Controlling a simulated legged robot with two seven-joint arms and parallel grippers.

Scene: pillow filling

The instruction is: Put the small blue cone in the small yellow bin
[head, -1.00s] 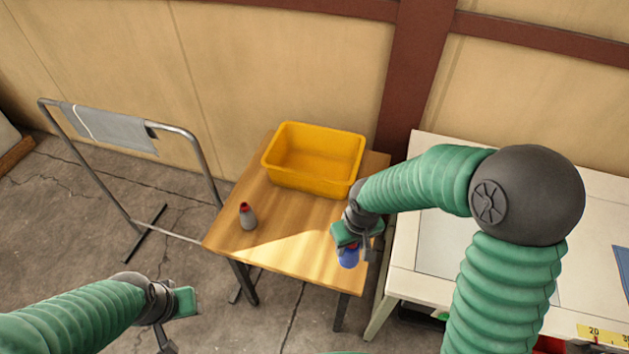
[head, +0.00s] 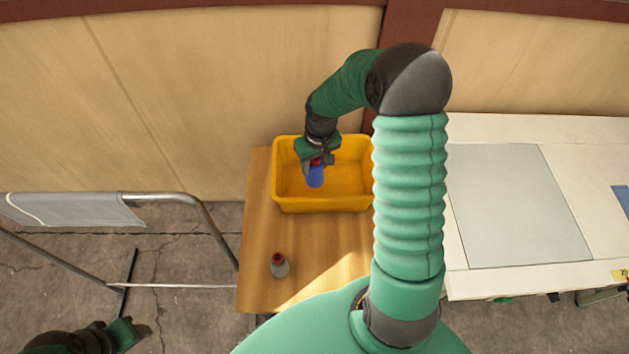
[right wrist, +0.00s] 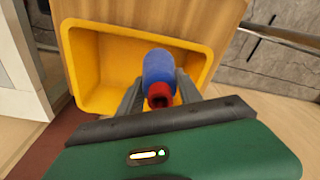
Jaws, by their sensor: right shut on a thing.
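The small blue cone (head: 315,177) has a red end and is held by my right gripper (head: 318,163). In the right wrist view the blue cone (right wrist: 158,68) sits between the two grey fingers, its red end toward the palm. The yellow bin (head: 325,205) stands on the wooden table, and the cone is over its opening; I cannot tell how far below the rim it reaches. The bin (right wrist: 85,75) also shows behind the cone in the right wrist view. My left gripper (head: 135,330) is at the lower left, away from the table, its fingers unclear.
A grey cone with a red top (head: 279,265) stands on the wooden table (head: 255,225) in front of the bin. A metal rack with grey cloth (head: 75,209) stands at left. A white table (head: 470,285) is at right. A wall is close behind the bin.

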